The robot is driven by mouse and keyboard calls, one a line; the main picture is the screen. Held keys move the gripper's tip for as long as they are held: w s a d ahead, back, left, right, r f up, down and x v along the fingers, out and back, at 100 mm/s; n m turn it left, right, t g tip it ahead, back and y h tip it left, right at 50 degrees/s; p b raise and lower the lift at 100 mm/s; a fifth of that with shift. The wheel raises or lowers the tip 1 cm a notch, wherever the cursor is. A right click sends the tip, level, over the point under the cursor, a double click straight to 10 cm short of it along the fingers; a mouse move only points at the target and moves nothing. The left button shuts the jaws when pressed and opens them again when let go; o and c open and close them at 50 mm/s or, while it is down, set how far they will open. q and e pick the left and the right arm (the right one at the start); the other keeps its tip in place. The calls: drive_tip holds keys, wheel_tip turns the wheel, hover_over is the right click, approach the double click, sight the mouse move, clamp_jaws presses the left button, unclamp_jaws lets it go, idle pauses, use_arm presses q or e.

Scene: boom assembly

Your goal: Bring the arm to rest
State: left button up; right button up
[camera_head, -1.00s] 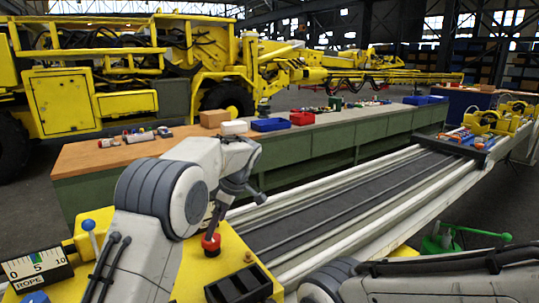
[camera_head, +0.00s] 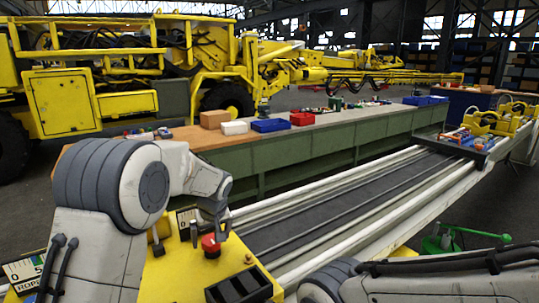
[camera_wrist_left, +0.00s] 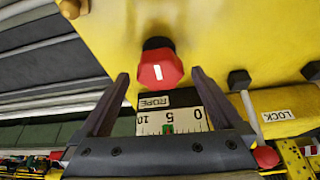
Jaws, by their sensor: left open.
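My left gripper (camera_head: 217,228) points down over the yellow control box (camera_head: 215,268), close to a red knob (camera_head: 211,246) on a black stem. In the left wrist view, the two fingers (camera_wrist_left: 160,76) stand wide apart and empty. The red knob (camera_wrist_left: 160,70) with a white mark shows between and just beyond their tips; I cannot tell whether they touch it. The ROPE gauge (camera_wrist_left: 172,120) with a green mark near 5 also shows between the fingers. My right arm link crosses the lower right of the head view, and its gripper is out of frame.
A black tray (camera_head: 240,287) is on the yellow box's front. A long grey boom with white rails (camera_head: 330,200) runs to the back right. Behind is a green workbench (camera_head: 290,155) with blue (camera_head: 269,125) and red (camera_head: 302,118) bins. A green lever (camera_head: 490,235) stands at right.

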use_arm(q)
drive_tip(key=m+h+p, duration=0.1)
drive_tip(key=m+p, duration=0.1)
drive_tip(key=m, duration=0.1)
drive_tip(key=shift+s+a+r, duration=0.1)
drive_tip(key=shift+r, duration=0.05)
drive_tip(key=shift+m+t+h+p, duration=0.5)
drive_tip(key=shift+m+p, duration=0.45)
drive_tip(key=shift+m, duration=0.55)
drive_tip(key=b+v, duration=0.1)
drive_tip(key=v, duration=0.6)
drive_tip(key=shift+r, duration=0.25)
drive_tip(key=shift+a, duration=0.1)
